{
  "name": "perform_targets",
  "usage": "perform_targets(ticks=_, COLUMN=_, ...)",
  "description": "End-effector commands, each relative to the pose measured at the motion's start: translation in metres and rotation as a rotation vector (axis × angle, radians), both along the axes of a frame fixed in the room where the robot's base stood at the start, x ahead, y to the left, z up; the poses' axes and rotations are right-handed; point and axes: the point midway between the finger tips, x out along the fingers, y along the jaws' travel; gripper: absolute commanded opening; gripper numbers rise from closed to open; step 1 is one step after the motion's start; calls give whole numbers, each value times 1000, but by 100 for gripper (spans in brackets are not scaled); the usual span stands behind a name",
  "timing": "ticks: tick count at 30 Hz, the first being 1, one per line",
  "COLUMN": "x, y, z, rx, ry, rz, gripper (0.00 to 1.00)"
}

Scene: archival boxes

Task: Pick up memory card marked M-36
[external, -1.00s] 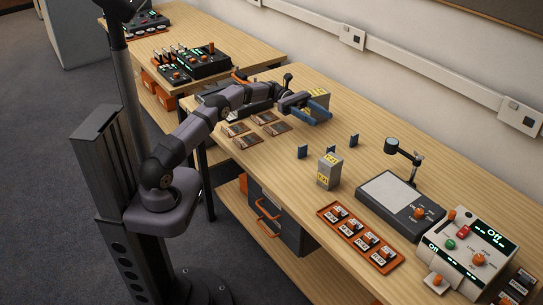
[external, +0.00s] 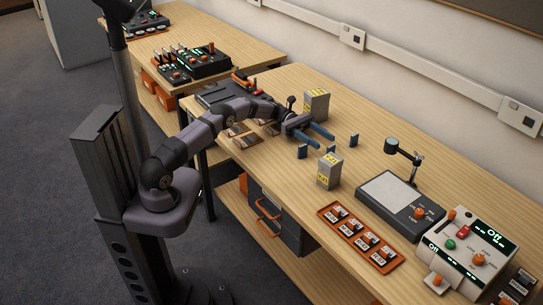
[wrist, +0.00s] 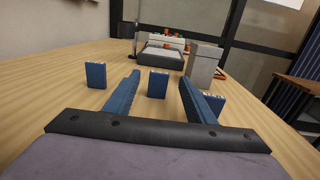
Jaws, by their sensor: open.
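Three small blue cards stand upright on the table; no M-36 marking can be read on any of them. In the wrist view they are the left card (wrist: 96,75), the middle card (wrist: 158,84) and the right card (wrist: 214,102). In the external view the near card (external: 302,152) and the far card (external: 354,139) show clearly; the middle card (external: 331,149) is small. My gripper (external: 325,142) is open, low over the table, its blue fingers pointing towards the cards. In the wrist view (wrist: 160,77) the middle card appears between the fingertips, not gripped.
A grey box with yellow labels (external: 328,172) stands just beyond the cards; another box (external: 316,104) stands behind my gripper. Beyond are an orange tray (external: 322,211) with several items, a flat pad device (external: 388,193) with a lamp arm, and a control box (external: 474,252).

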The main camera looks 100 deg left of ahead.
Motion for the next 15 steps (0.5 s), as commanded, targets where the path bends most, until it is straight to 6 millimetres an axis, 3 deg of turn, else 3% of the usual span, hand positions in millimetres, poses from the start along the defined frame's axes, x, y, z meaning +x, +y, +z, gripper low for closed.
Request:
perform_targets(ticks=8, x=3, y=-3, z=0, rx=0, ry=0, rz=1, gripper=50)
perform_targets(ticks=15, x=21, y=-18, z=2, rx=0, ry=0, rz=-1, gripper=50)
